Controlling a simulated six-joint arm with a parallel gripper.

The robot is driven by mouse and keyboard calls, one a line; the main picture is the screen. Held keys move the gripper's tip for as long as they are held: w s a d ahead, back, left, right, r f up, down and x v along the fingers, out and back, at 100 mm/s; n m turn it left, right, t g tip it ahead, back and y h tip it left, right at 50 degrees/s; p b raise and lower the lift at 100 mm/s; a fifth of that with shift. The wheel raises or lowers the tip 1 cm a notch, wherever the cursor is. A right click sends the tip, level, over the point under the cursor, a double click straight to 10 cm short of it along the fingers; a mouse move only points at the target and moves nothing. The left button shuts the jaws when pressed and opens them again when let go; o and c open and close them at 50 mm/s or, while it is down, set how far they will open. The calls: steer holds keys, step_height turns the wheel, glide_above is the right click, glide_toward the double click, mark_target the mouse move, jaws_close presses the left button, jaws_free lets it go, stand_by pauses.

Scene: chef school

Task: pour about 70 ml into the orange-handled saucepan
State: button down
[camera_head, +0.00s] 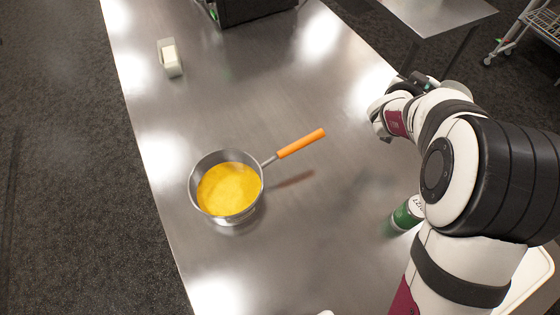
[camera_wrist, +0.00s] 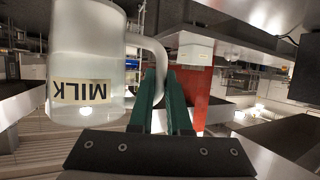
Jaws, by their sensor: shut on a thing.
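The saucepan (camera_head: 224,212) with an orange handle (camera_head: 302,143) stands on the steel worktop in the head view, its handle pointing up and right. It holds a yellow liquid or food (camera_head: 229,188). In the wrist view, a pale translucent jug (camera_wrist: 85,45) has a label reading MILK, upside down in the picture. My gripper (camera_wrist: 164,88) has green fingers shut on the jug's handle (camera_wrist: 160,58). In the head view my arm is right of the saucepan, and the jug is not clearly visible there.
A green can (camera_head: 405,216) stands beside my arm, right of the saucepan. A small pale dish with a block in it (camera_head: 169,68) is at the far left of the worktop (camera_head: 240,95). A black box (camera_head: 250,8) is at the back. The worktop around the saucepan is clear.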

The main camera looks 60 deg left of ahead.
steer(key=s+a+n+g+y, duration=0.1)
steer(key=s+a+n+y, duration=0.1)
steer(key=s+a, duration=1)
steer(key=s+a+n+g+y, duration=0.15)
steer(key=s+a, duration=0.55)
steer(key=s, duration=0.8)
steer(key=s+a+n+g+y, duration=0.2)
steer(key=s+a+n, duration=0.1)
steer(key=s, duration=1.3)
steer(key=s+d+n+g+y, duration=0.1)
steer(key=s+d, duration=0.1)
steer(key=s, duration=0.8)
steer(key=s+d+n+g+y, duration=0.1)
steer(key=s+d, duration=0.1)
steer(key=s, duration=0.7)
step_height(320, 180, down, 13)
steer(key=shift+a, duration=0.15)
steer(key=shift+r, duration=0.2)
steer(key=w+d+r+m+g+y, duration=0.1)
steer(key=w+d+r+m+y, duration=0.1)
steer(key=r, duration=0.3)
steer(key=w+d+r+m+g+y, duration=0.1)
steer(key=w+d+r+m, duration=0.2)
steer(key=w+r+m, duration=0.1)
steer(key=shift+w+r+m+y, duration=0.35)
steer(key=shift+r+m, duration=0.2)
steer(key=shift+r, duration=0.65)
